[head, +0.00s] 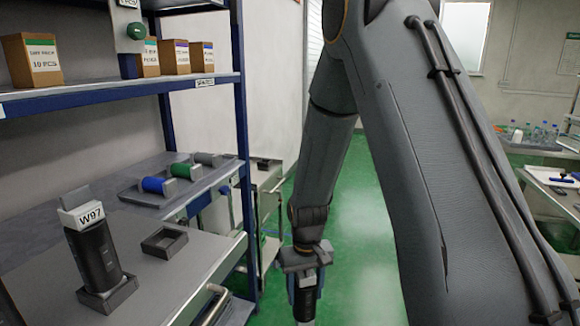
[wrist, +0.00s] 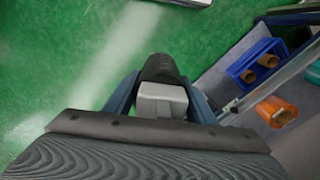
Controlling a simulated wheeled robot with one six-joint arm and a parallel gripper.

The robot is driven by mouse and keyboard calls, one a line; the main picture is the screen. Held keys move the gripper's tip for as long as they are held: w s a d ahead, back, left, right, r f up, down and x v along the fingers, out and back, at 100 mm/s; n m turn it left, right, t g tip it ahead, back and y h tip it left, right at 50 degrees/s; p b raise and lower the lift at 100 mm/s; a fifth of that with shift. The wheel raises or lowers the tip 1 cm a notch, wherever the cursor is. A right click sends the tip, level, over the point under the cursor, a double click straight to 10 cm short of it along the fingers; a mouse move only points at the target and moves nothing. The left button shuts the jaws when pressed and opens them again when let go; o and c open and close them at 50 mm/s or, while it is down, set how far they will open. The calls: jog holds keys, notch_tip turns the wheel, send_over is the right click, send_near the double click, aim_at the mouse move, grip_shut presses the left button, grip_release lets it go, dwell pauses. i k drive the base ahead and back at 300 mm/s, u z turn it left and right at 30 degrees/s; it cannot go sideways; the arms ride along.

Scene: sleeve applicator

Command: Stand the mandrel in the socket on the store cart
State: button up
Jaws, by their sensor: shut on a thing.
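My gripper (head: 306,292) hangs low over the green floor in the middle of the head view. In the wrist view my gripper (wrist: 163,100) is shut on the mandrel (wrist: 158,70), a dark cylinder with a light grey block at its near end. The mandrel's far end points away over the floor. An empty square dark socket (head: 165,241) sits on the grey cart top (head: 160,278) at the left of the head view, well left of my gripper. Beside it, a dark cylinder with a white W97 label (head: 97,248) stands in another square holder.
A blue-framed shelf (head: 120,92) with several cardboard boxes rises behind the cart top. Blue, green and grey rolls (head: 158,185) lie on its lower level. The wrist view shows a blue crate (wrist: 256,65) and an orange item (wrist: 276,111) at right. Green floor is open ahead.

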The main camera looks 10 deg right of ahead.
aim_at(266, 165)
jog(key=z, duration=0.55)
jog(key=i, duration=2.75)
jog(key=u, duration=0.2)
